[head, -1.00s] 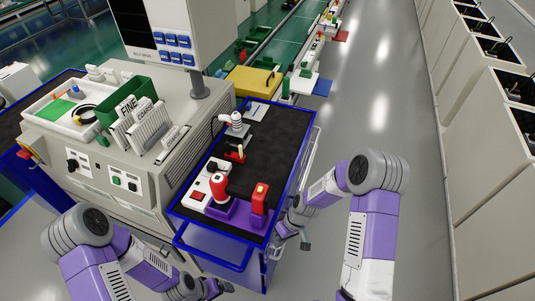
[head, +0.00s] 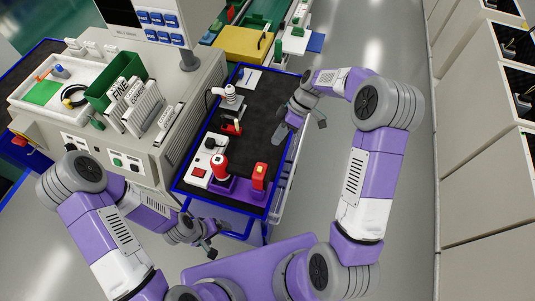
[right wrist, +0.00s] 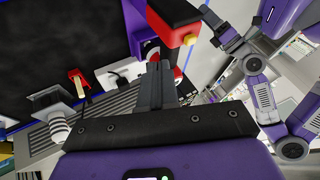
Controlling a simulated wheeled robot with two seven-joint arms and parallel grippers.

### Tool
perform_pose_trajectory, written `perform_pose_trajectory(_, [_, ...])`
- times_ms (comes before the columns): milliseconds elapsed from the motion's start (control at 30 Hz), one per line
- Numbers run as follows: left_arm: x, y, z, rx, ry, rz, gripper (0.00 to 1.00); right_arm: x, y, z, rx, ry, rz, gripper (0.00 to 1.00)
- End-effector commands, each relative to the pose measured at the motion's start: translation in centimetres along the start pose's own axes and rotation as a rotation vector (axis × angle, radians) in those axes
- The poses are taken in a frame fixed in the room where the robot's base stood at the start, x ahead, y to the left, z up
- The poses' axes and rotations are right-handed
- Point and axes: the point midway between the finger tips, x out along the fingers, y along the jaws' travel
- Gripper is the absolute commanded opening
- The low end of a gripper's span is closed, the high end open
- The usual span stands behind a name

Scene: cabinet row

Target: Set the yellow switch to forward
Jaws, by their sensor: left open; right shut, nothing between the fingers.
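A red tool (head: 259,178) with a small yellow part on top stands in a purple holder (head: 238,187) at the near end of the cart. In the right wrist view, the red tool (right wrist: 170,20) shows a yellow block (right wrist: 190,39) at its end. I cannot tell whether that block is the yellow switch or how it is set. My right gripper (head: 281,133) is shut and empty over the cart's right side, beyond the tool and apart from it. My left gripper (head: 210,250) is open and low, in front of the cart.
A red and white tool (head: 221,165) stands beside the first. A white box with a red button (head: 199,172), a small red lever (head: 231,128) and a white device (head: 229,96) are along the mat's left. A grey machine (head: 150,140) flanks the cart; the floor right is clear.

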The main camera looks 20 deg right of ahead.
Motion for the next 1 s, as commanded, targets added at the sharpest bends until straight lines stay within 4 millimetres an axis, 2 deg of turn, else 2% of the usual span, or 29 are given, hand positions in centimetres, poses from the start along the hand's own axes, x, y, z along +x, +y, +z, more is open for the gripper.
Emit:
perform_pose_trajectory(200, [-0.7, 0.3, 0.0, 0.000, 0.000, 0.000, 0.87, 4.9, -0.2, 0.0, 0.001, -0.002, -0.006, 0.00])
perform_pose_trajectory(400, [-1.4, 0.6, 0.1, 0.000, 0.000, 0.000, 0.87, 5.8, -2.5, -0.1, 0.001, 0.000, -0.001, 0.00])
perform_pose_trajectory(533, [-1.6, 0.6, 0.1, 0.000, 0.001, 0.000, 0.87, 6.4, -3.2, -0.1, 0.001, 0.000, -0.001, 0.00])
perform_pose_trajectory(1000, [-1.6, 0.6, 0.0, 0.000, 0.001, 0.000, 0.87, 6.7, -3.6, 0.0, 0.001, 0.000, 0.001, 0.00])
